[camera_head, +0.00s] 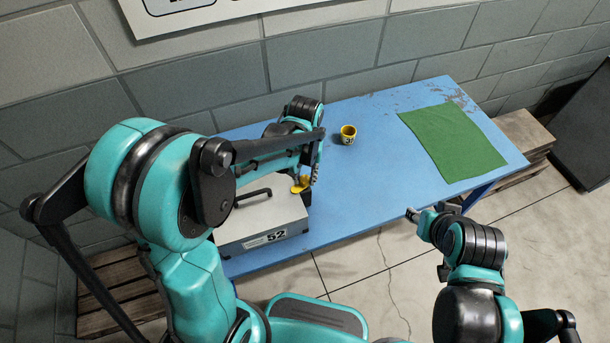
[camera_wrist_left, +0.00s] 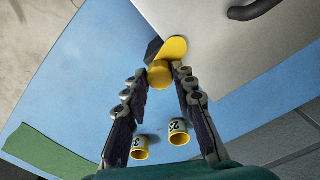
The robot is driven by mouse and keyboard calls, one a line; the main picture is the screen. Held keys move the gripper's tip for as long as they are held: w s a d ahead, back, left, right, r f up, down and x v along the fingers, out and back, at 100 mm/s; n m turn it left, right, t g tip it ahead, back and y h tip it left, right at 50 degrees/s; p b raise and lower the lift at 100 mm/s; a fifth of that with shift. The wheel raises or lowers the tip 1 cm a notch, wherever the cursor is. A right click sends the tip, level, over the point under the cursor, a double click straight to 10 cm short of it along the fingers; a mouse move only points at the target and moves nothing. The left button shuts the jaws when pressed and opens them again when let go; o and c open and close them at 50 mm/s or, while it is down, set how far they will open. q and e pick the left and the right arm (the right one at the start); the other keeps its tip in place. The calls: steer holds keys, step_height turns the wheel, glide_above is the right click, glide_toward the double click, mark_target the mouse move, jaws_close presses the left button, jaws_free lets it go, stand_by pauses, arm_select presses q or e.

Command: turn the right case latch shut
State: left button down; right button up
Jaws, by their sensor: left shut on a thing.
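The grey case (camera_head: 262,218) with a "52" label stands on the left part of the blue table; its black handle (camera_head: 253,197) is on top. The right case latch (camera_head: 301,187) is yellow and sits at the case's right edge. In the left wrist view the latch (camera_wrist_left: 170,52) has a flat lobe and a round knob between the fingertips. My left gripper (camera_head: 311,178) is shut on the latch; its fingers also show in the left wrist view (camera_wrist_left: 161,76). My right gripper (camera_head: 412,214) is off the table's front edge, away from the case; its jaws are too small to read.
A yellow cup (camera_head: 348,135) stands behind the case to the right. Wooden pallets (camera_head: 525,135) lie beyond the right end.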

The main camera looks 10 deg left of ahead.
mark_target(305, 179)
arm_select(q)
steer(key=shift+m, duration=1.6)
steer(key=c, duration=1.2)
jaws_free()
step_height(305, 179, up, 12)
